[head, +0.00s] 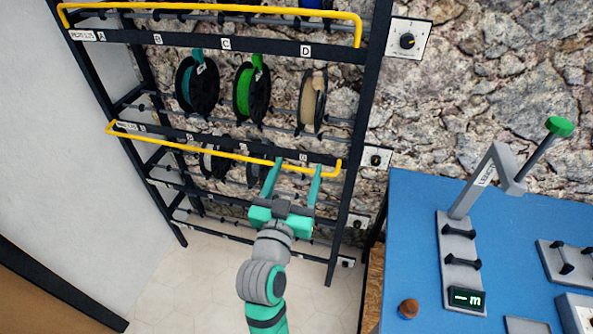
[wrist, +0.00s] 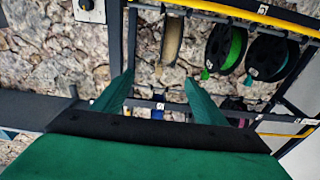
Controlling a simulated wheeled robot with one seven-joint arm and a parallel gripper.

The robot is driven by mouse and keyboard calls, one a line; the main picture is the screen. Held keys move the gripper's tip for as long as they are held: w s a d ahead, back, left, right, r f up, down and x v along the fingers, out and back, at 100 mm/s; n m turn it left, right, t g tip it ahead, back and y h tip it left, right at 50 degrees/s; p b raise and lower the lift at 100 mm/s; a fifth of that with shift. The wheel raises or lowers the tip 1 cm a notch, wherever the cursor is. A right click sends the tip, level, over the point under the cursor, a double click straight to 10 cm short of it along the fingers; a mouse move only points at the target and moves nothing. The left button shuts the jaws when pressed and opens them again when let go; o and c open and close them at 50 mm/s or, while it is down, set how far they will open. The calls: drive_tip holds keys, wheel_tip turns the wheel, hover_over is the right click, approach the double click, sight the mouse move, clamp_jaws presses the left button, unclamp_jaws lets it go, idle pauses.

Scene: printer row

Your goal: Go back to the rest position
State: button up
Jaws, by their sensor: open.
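My gripper (head: 296,178) is open and empty, held in front of the spool rack (head: 372,100) near the right end of a lower yellow bar. Its two teal fingers point up at the rack in the head view. In the wrist view my gripper (wrist: 157,90) shows its fingers spread apart, with nothing between them but rack and wall behind. A tan spool (head: 313,98) hangs above the fingers; it also shows in the wrist view (wrist: 172,40). My arm partly hides the lower rack.
A green spool (head: 251,92) and a teal spool (head: 197,84) hang left of the tan one. Yellow bars (head: 215,152) run across the rack's front. A blue table (head: 415,240) with a grey lever device (head: 460,245) stands at the right. Tiled floor (head: 180,290) is clear at lower left.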

drive_tip(key=shift+f, duration=0.1)
drive_tip(key=s+f+n+g+y, duration=0.2)
drive_tip(key=s+f+n+y, duration=0.2)
drive_tip(key=s+f, duration=1.6)
drive_tip(key=s, duration=0.8)
drive_tip(key=s+d+f+m+g, duration=0.1)
drive_tip(key=s+f, duration=0.2)
drive_tip(key=s, duration=0.7)
drive_tip(key=shift+s+f, duration=0.25)
drive_tip(key=shift+s, duration=0.15)
